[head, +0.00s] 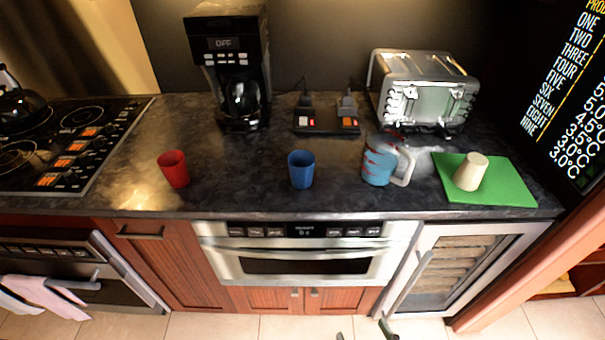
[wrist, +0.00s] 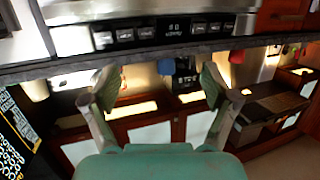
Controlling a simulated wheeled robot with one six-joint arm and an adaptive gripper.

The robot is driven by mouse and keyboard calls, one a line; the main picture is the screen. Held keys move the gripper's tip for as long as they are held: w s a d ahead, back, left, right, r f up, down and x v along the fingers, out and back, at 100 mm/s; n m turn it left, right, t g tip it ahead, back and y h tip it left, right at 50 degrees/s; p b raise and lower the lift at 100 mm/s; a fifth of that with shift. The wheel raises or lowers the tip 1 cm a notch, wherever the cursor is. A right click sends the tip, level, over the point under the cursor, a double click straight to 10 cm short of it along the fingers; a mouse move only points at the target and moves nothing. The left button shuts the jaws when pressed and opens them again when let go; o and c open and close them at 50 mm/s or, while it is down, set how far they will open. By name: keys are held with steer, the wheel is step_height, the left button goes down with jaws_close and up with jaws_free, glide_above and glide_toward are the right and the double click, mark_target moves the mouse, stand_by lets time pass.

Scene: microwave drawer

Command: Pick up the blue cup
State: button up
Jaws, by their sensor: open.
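The blue cup (head: 301,170) stands upright on the dark countertop, near its front edge and about the middle. In the wrist view, which looks upside down, the blue cup (wrist: 166,66) shows small and far off between the two fingers. My gripper (wrist: 160,78) is open and empty, its fingers spread wide. In the head view only the tips of my gripper (head: 363,332) show at the bottom edge, in front of the cabinets and well apart from the cup.
A red cup (head: 173,169) stands left of the blue cup. A blue-and-red patterned mug (head: 377,165) stands to its right. A cream cup (head: 471,172) sits on a green board (head: 505,185). A coffee maker (head: 229,70) and toaster (head: 421,92) stand behind. The microwave drawer (head: 310,262) is shut.

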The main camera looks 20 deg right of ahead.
steer(key=w+r, duration=0.2)
steer(key=w, duration=0.6)
steer(key=w+r, duration=0.3)
steer(key=w, duration=0.5)
steer(key=n+y, duration=0.1)
glide_toward(306, 179)
steer(key=shift+t, duration=0.5)
steer(key=w, duration=0.5)
steer(key=shift+d+f, duration=0.1)
steer(key=shift+f, duration=0.25)
steer(key=shift+w+a+f, duration=0.1)
steer(key=shift+w+f, duration=0.2)
steer(key=shift+w, duration=0.65)
steer(key=shift+w+a+f, duration=0.15)
steer(key=shift+w+f, duration=0.15)
steer(key=shift+w, duration=0.65)
steer(key=shift+w+a+f, duration=0.1)
steer(key=shift+w+f, duration=0.15)
steer(key=shift+w, duration=0.65)
steer(key=c, duration=1.3)
